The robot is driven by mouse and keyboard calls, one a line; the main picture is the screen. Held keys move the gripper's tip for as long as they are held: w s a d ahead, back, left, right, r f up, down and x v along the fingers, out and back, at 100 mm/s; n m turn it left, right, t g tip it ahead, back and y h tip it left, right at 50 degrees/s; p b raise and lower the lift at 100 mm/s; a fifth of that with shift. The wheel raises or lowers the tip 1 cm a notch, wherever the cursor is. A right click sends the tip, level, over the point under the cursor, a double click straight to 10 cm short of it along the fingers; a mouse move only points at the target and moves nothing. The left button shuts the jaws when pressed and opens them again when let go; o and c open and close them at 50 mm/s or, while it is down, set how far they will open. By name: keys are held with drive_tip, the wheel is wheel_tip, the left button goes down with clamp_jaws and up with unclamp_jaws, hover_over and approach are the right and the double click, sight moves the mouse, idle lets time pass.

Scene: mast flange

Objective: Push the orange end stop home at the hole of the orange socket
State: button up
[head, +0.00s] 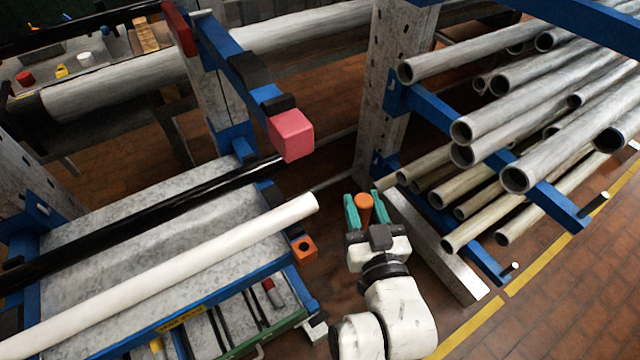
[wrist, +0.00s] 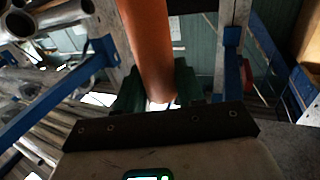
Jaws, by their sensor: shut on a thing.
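My gripper (head: 359,212) has green fingers and is shut on the orange end stop (head: 364,205), a short orange cylinder. In the wrist view the end stop (wrist: 146,45) rises upward from between the green fingers (wrist: 157,92). The orange socket (head: 303,249) is a small block with a dark hole, fixed at the right end of a blue beam on the rack. My gripper is to the right of the socket, with a clear gap between the end stop and the socket.
A white tube (head: 170,268) and a black tube (head: 150,205) lie on the rack at left. A pink block (head: 291,135) caps a blue arm above. Grey pipes (head: 540,120) fill the rack at right, close to my gripper. Open brick floor shows below the socket.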

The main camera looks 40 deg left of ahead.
drive_tip(key=s+a+r+n+g+y, duration=0.2)
drive_tip(key=s+a+r, duration=0.3)
drive_tip(key=a, duration=0.4)
drive_tip(key=shift+s+r+n+g+y, duration=0.3)
drive_tip(key=shift+s+r+n+g, duration=0.1)
drive_tip(key=shift+s+g, duration=0.4)
drive_tip(key=shift+d, duration=0.1)
wheel_tip(320, 180, down, 6)
drive_tip(key=b, duration=0.5)
drive_tip(key=shift+s+d+f+b, duration=0.1)
drive_tip(key=shift+f+b, duration=2.4)
drive_tip(key=shift+f, duration=0.4)
idle(0.6)
drive_tip(key=o, duration=1.2)
